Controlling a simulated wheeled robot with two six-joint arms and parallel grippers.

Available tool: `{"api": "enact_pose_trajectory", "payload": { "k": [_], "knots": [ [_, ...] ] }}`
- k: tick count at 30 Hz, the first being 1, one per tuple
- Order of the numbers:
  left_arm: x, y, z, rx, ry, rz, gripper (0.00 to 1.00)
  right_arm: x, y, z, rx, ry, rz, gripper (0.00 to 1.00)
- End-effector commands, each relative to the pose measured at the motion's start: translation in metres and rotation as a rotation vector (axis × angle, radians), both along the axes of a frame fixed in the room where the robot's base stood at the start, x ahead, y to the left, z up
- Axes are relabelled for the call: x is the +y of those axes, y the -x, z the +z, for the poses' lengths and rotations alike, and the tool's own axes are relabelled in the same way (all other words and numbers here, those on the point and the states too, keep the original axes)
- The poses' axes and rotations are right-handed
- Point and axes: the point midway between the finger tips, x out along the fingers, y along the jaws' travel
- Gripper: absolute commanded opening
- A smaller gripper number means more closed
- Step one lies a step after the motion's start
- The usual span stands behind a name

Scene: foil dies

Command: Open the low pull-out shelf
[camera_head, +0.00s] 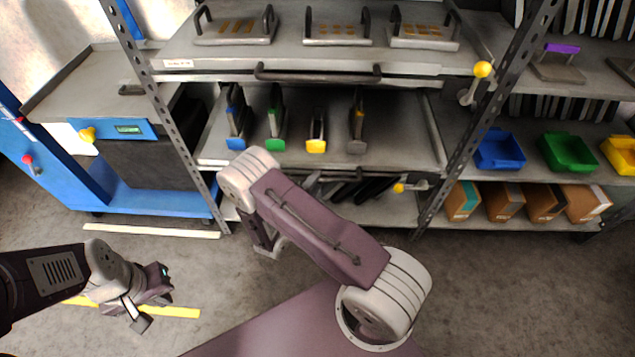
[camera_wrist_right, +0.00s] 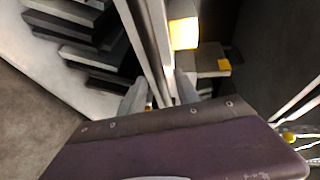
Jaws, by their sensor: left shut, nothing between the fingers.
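The low pull-out shelf (camera_head: 400,155) is the middle level of the rack, pushed in, with several dies with coloured feet standing on it. A yellow knob (camera_head: 399,187) shows at its front right. Its front middle is hidden behind my right arm. In the right wrist view, the fingers of my right gripper (camera_wrist_right: 162,100) stand apart, with a pale metal strip (camera_wrist_right: 150,45) running between them. I cannot tell whether they touch it. In the head view that gripper is mostly hidden by its arm. My left gripper (camera_head: 138,314) is shut and empty, low over the floor at left.
An upper pull-out shelf (camera_head: 420,68) with a dark handle (camera_head: 318,73) sits above, carrying flat dies. Rack posts (camera_head: 160,95) flank the shelf. A blue cart (camera_head: 150,200) stands left. Blue (camera_head: 500,150) and green bins (camera_head: 567,152) are right.

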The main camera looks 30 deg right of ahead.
Motion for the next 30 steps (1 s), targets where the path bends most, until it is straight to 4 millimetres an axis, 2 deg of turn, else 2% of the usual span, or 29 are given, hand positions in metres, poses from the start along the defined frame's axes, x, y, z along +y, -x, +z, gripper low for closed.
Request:
{"api": "enact_pose_trajectory", "payload": {
  "k": [4, 13, 14, 15, 18, 30],
  "knots": [
    [0.0, 0.0, -0.009, 0.0, 0.0, 0.0, 0.0, -0.016, -0.011, -0.005, -0.001, -0.001, -0.002, 0.38],
    [0.0, 0.0, -0.009, 0.0, 0.0, 0.0, 0.0, -0.02, -0.015, -0.004, -0.001, -0.001, 0.0, 0.38],
    [0.0, 0.0, -0.009, 0.0, 0.0, 0.0, 0.0, -0.02, -0.014, -0.004, -0.001, -0.001, 0.0, 0.35],
    [0.0, 0.0, -0.009, 0.0, 0.0, 0.0, 0.0, -0.02, -0.014, -0.004, -0.001, -0.001, 0.0, 0.24],
    [0.0, 0.0, -0.009, 0.0, 0.0, 0.0, 0.0, -0.02, -0.014, -0.004, 0.0, 0.0, 0.0, 0.0],
    [0.0, 0.0, -0.009, 0.0, 0.0, 0.0, 0.0, -0.02, -0.014, -0.004, 0.001, -0.001, 0.0, 0.0]
  ]
}}
